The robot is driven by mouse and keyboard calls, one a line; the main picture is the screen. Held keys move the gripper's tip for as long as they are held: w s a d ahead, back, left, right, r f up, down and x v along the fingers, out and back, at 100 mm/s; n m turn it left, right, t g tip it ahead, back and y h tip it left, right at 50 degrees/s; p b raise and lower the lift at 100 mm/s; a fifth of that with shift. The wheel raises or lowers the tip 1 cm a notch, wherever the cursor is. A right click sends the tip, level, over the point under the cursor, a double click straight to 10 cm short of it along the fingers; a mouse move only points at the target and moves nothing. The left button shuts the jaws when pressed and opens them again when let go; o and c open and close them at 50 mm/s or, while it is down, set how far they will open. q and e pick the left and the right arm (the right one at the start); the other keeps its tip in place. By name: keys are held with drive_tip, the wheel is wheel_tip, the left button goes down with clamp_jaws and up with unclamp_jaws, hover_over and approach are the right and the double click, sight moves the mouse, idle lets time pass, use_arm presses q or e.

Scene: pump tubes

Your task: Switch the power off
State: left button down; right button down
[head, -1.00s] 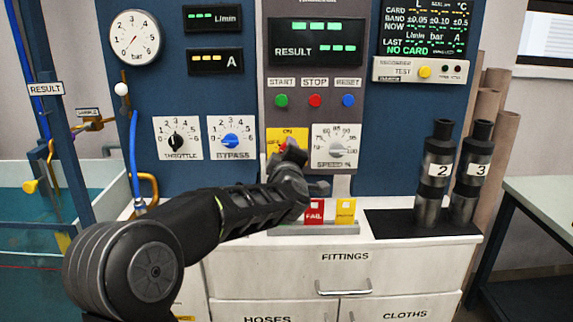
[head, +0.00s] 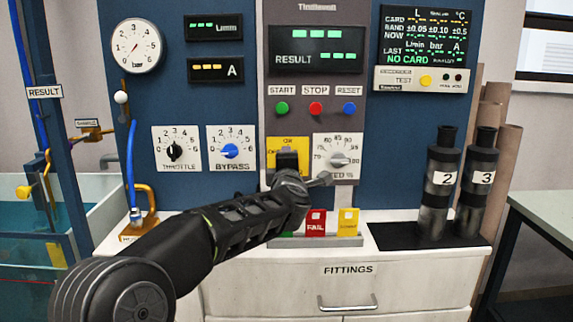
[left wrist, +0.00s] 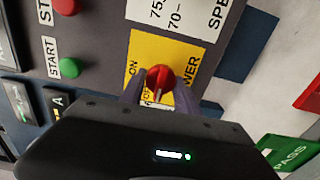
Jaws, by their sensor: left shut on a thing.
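The power switch is a red knob (left wrist: 160,80) on a yellow plate (head: 273,158), with the word ON partly readable. In the head view my left gripper (head: 287,162) covers the knob and most of the plate. In the left wrist view my left gripper (left wrist: 158,92) has its two fingers on either side of the red knob, shut on it. The knob's exact setting is hard to tell. My right gripper is not in view.
The speed dial (head: 338,160) sits close to the right of the yellow plate. Start (head: 281,108), stop (head: 316,108) and reset (head: 349,108) buttons are above. Coloured cards (head: 316,222) stand below, and two black cylinders (head: 438,185) stand at the right.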

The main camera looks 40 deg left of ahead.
use_arm(q)
drive_tip(key=c, duration=0.9)
unclamp_jaws()
drive_tip(key=v, duration=0.7)
drive_tip(key=shift+s+d, duration=0.25)
drive_tip(key=shift+s, duration=0.05)
